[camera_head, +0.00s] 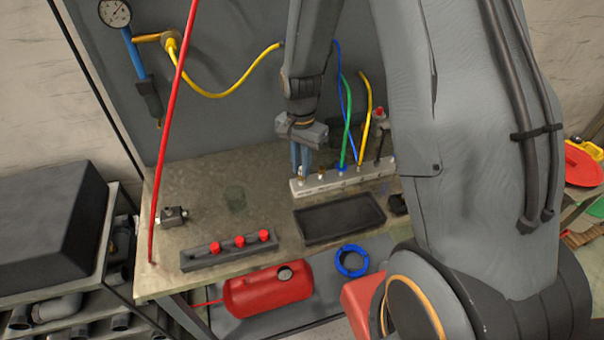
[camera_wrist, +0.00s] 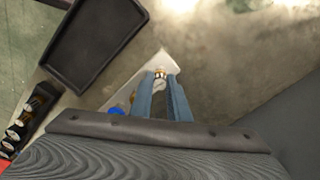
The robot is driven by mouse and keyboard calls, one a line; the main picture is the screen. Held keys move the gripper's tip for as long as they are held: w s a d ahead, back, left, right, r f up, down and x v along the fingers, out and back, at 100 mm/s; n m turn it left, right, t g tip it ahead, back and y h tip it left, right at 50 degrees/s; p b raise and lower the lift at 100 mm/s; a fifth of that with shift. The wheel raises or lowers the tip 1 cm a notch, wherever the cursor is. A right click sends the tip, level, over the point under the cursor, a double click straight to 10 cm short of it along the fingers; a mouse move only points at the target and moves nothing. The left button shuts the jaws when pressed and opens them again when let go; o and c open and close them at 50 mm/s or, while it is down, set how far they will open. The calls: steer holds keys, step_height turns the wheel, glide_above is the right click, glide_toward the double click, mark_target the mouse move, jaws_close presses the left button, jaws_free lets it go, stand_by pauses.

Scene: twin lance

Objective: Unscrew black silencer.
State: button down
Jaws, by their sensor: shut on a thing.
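A pale manifold block (camera_head: 345,179) lies on the bench, with coloured hoses and fittings along its top. Its pale end also shows in the wrist view (camera_wrist: 166,60). My gripper (camera_head: 301,170) reaches down to the block's left end, its blue fingers nearly vertical. In the wrist view my gripper (camera_wrist: 160,80) is shut on a small brass-coloured part (camera_wrist: 161,72) at that end. The fingers hide most of this part, and I cannot make out a black body on it. Another brass fitting (camera_head: 320,173) stands just right of the fingers. A dark, red-topped fitting (camera_head: 379,128) stands at the block's right end.
A black tray (camera_head: 340,219) lies in front of the block, also at upper left in the wrist view (camera_wrist: 92,40). Yellow (camera_head: 367,105), green (camera_head: 345,125) and blue hoses rise close to my gripper. A grey rack with red caps (camera_head: 230,252) stands at the front left.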

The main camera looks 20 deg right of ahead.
steer(key=n, duration=0.2)
steer(key=w+n, duration=0.1)
steer(key=n, duration=0.2)
steer(key=shift+r, duration=0.2)
steer(key=n, duration=1.5)
steer(key=shift+n, duration=0.4)
steer(key=shift+r, duration=0.6)
steer(key=shift+s+d, duration=0.1)
steer(key=shift+s, duration=0.2)
steer(key=shift+r, duration=1.4)
